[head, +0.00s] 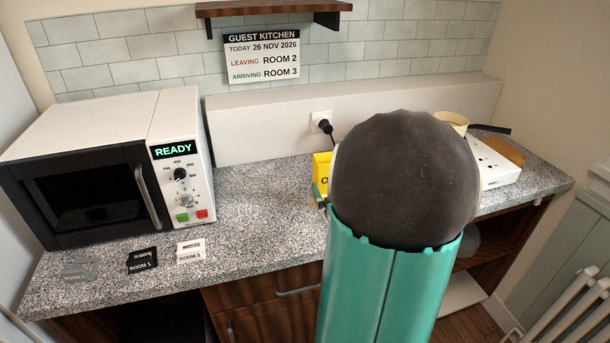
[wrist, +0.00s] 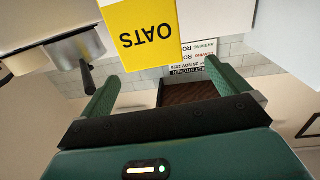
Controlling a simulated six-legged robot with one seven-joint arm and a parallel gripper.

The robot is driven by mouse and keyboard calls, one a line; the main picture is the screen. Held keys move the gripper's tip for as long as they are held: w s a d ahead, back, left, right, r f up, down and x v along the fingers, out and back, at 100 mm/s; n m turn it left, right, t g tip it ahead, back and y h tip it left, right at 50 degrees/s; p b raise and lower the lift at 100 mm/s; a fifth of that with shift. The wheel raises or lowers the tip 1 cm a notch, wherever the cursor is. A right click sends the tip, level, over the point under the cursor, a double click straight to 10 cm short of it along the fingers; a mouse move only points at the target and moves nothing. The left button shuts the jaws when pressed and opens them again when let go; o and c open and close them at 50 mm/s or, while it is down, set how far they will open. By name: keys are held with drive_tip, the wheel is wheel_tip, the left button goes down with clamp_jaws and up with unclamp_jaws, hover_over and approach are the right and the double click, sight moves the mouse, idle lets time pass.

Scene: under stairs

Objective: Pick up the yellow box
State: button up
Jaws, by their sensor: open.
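The yellow box (head: 321,164) stands on the speckled counter, mostly hidden behind my own arm in the head view. In the wrist view the yellow box (wrist: 147,32) shows upside down with "OATS" on it, at the top of the picture. My gripper (wrist: 161,73) is open, with its two green fingers pointing toward the box. The box appears just beyond the fingertips, nearer the left finger, and I see no grip on it. In the head view only a small green bit of my gripper (head: 320,196) shows beside the box's lower edge.
A microwave (head: 110,165) reading "READY" stands at the left of the counter (head: 260,215), with several small cards in front. A plug sits in the wall socket (head: 321,122) behind the box. A white power strip (head: 495,165) and a cream cup (head: 452,121) are at the right.

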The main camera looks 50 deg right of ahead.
drive_tip(key=s+d+x, duration=0.1)
drive_tip(key=x, duration=1.2)
drive_tip(key=shift+w+d+r, duration=0.2)
drive_tip(key=shift+r, duration=0.05)
drive_tip(key=c, duration=1.1)
